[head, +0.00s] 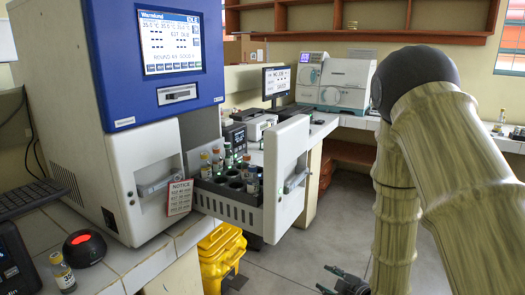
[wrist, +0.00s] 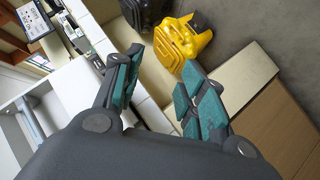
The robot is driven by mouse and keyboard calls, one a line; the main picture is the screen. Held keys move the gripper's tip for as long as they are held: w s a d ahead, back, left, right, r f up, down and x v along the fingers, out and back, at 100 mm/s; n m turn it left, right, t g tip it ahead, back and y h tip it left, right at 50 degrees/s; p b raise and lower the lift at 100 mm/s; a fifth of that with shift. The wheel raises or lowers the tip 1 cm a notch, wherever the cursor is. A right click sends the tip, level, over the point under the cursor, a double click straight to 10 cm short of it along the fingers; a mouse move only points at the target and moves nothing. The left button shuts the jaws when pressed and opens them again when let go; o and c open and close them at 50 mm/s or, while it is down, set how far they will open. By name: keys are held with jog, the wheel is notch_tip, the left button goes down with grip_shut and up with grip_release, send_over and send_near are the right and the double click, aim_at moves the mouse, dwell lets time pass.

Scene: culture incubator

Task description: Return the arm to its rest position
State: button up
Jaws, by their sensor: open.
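My gripper (head: 343,281) shows at the bottom of the head view, low over the floor and right of the pulled-out drawer. In the wrist view its two fingers with green pads (wrist: 160,95) are spread apart, with nothing between them. My arm fills the right side of the head view, bent at a dark joint. The culture incubator (head: 118,110), white with a blue top and a lit screen, stands at the left. Its drawer (head: 228,208) is pulled out and holds several vials. The gripper is apart from the drawer.
A yellow bin (head: 222,258) stands on the floor below the drawer; it also shows in the wrist view (wrist: 183,42). A vial (head: 63,274) and a red-lit dome (head: 84,247) are on the left counter. White machines (head: 338,82) stand at the back. Grey floor (head: 290,262) is open in the middle.

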jog(key=s+d+f+m+g+h+p, duration=0.25)
jog(key=s+f+m+g, duration=0.45)
jog(key=s+f, duration=1.05)
jog(key=s+f+m+g+h, duration=0.1)
jog(key=s+f+m+g, duration=0.1)
jog(key=s, duration=0.8)
jog(key=s+f+m+g+p, duration=0.1)
jog(key=s+m, duration=0.4)
jog(key=s, duration=0.6)
notch_tip(320, 180, down, 3)
jog(key=shift+a+r+g+h, duration=0.2)
jog(key=shift+a+g+h, duration=0.15)
jog(key=shift+g, duration=0.35)
